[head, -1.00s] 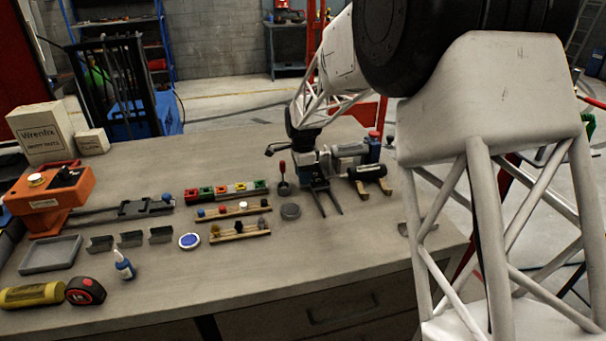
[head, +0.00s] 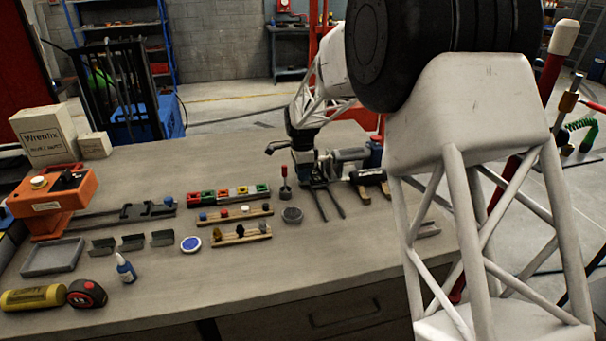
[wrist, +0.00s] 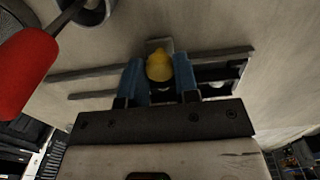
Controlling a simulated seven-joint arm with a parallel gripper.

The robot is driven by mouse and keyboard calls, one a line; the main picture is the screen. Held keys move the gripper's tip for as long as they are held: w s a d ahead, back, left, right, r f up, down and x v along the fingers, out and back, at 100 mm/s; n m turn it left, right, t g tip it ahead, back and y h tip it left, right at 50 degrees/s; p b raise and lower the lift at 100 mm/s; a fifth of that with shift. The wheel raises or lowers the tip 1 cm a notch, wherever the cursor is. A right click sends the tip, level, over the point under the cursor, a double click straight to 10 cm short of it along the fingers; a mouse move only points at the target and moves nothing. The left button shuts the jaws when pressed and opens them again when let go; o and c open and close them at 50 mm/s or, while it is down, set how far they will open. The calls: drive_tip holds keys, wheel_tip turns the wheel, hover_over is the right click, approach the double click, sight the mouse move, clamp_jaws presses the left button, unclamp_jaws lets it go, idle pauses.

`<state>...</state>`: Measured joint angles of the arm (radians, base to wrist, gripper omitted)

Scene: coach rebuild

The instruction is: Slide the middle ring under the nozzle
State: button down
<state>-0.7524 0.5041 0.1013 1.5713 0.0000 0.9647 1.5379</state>
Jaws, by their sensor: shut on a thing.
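In the wrist view my gripper (wrist: 160,85) has its two blue fingers closed on a yellow knob (wrist: 158,66). The knob sits among two parallel dark rails (wrist: 90,74) and a dark frame with pale round parts. In the head view my gripper (head: 306,172) is low over the far end of the rails (head: 331,204), which point towards the near edge of the bench. The fingers hide what they hold there. I cannot tell which part is the middle ring, and I cannot make out a nozzle.
A red-handled tool (head: 284,174) stands close left of my gripper; its handle (wrist: 22,72) also shows in the wrist view. A hammer-like tool (head: 370,178) lies right. Racks with coloured pieces (head: 228,193) fill the middle left.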

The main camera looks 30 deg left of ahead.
drive_tip(key=c, duration=0.8)
unclamp_jaws()
drive_tip(key=shift+c, duration=0.2)
drive_tip(key=shift+r, duration=0.1)
drive_tip(key=shift+r, duration=3.85)
drive_tip(key=shift+d, duration=0.1)
